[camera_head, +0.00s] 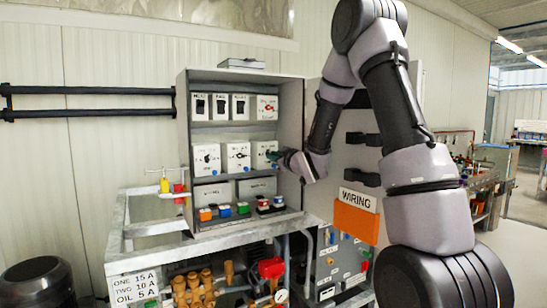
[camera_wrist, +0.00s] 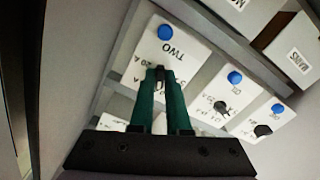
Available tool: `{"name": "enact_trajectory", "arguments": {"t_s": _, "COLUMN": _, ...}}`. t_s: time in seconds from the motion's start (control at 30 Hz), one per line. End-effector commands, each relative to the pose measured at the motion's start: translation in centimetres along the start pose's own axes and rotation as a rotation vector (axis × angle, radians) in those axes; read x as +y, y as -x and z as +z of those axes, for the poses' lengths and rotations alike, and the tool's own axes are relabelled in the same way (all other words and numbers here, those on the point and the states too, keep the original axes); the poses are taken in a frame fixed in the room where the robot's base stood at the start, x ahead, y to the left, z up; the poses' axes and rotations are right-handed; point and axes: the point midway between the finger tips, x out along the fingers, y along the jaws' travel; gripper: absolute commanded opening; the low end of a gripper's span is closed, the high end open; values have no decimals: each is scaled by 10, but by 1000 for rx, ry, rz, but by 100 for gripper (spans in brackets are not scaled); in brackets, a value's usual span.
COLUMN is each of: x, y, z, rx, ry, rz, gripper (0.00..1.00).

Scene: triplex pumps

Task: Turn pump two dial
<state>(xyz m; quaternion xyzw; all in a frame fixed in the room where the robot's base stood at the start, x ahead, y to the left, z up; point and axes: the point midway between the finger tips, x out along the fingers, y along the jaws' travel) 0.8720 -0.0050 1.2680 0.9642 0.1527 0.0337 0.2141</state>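The white panel marked TWO (camera_wrist: 160,47) fills the middle left of the wrist view, with a blue button at its top and a small black dial (camera_wrist: 160,75). My gripper (camera_wrist: 161,76) has its two green fingers on either side of this dial, close together, and they appear to press on it. The fingertips hide part of the dial, so its exact setting cannot be read. In the head view my gripper (camera_head: 272,155) reaches from the right to the rightmost white panel (camera_head: 262,147) of the cabinet's middle row.
Two neighbouring panels (camera_head: 237,150) with black dials are to the left in the head view. Lower in the cabinet are several coloured buttons (camera_head: 224,210). The cabinet's right side wall (camera_head: 291,115) is close to my arm. A WIRING label (camera_head: 357,200) is at the right.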

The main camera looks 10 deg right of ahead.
Motion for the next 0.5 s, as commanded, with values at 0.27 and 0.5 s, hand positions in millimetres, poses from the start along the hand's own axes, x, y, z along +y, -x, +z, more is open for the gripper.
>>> {"name": "enact_trajectory", "arguments": {"t_s": 0.27, "x": 0, "y": 0, "z": 1, "rx": -1, "ry": -1, "rz": 0, "gripper": 44}}
{"name": "enact_trajectory", "arguments": {"t_s": 0.5, "x": 0, "y": 10, "z": 1, "rx": -2, "ry": -1, "rz": 0, "gripper": 44}}
